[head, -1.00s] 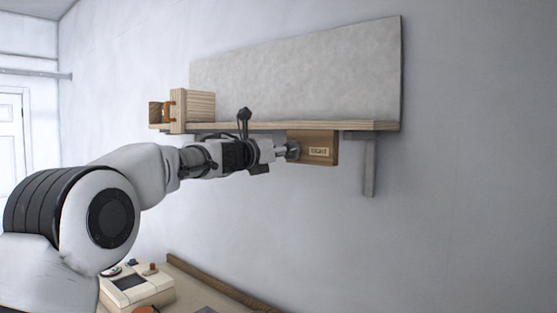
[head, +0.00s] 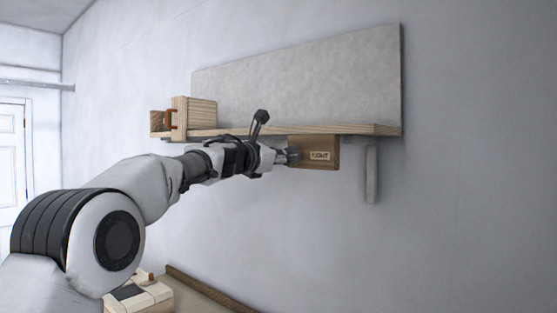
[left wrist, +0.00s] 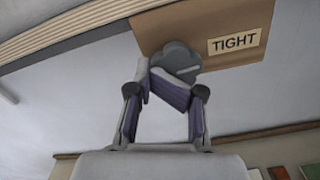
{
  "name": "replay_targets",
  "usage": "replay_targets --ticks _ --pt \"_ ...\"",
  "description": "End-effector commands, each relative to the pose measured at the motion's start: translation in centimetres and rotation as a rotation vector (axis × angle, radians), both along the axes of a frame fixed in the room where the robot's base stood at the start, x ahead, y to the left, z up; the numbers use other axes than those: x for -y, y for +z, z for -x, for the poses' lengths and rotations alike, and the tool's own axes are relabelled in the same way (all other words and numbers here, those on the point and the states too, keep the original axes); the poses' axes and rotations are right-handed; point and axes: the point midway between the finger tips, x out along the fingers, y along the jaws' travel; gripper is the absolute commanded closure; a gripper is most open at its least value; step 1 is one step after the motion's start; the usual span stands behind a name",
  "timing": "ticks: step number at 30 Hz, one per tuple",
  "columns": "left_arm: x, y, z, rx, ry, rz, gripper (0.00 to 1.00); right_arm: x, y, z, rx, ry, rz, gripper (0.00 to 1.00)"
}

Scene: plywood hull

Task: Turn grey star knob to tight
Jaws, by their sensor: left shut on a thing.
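The grey star knob (left wrist: 176,58) is on the face of a brown wooden block (left wrist: 155,28) under the shelf. A pale "TIGHT" label (left wrist: 234,41) is to the knob's right, and it also shows in the head view (head: 320,156). My left gripper (left wrist: 162,84) is shut on the knob, with its fingers at the knob's lower side in the wrist view. In the head view the left gripper (head: 284,157) reaches the block's left part and mostly hides the knob. My right gripper is not in view.
A wooden shelf (head: 350,129) with a grey back panel (head: 300,80) runs above the block. A wooden box (head: 195,111) stands at its left end. A bracket (head: 371,175) hangs at the right. A beige box (head: 140,295) is on the bench below.

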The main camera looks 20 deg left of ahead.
Motion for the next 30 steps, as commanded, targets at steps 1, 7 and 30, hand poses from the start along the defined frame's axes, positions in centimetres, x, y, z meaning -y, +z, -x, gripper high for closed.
replay_targets --ticks 1,7,30 --pt "0.92 -0.77 -0.08 -0.012 -0.018 -0.012 1.00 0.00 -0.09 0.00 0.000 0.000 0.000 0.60" --pt "0.93 -0.86 -0.10 -0.013 -0.019 -0.012 1.00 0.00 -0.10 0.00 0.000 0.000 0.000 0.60" --pt "0.45 -0.28 -0.01 -0.005 -0.009 -0.005 0.44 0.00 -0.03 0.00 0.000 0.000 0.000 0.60"
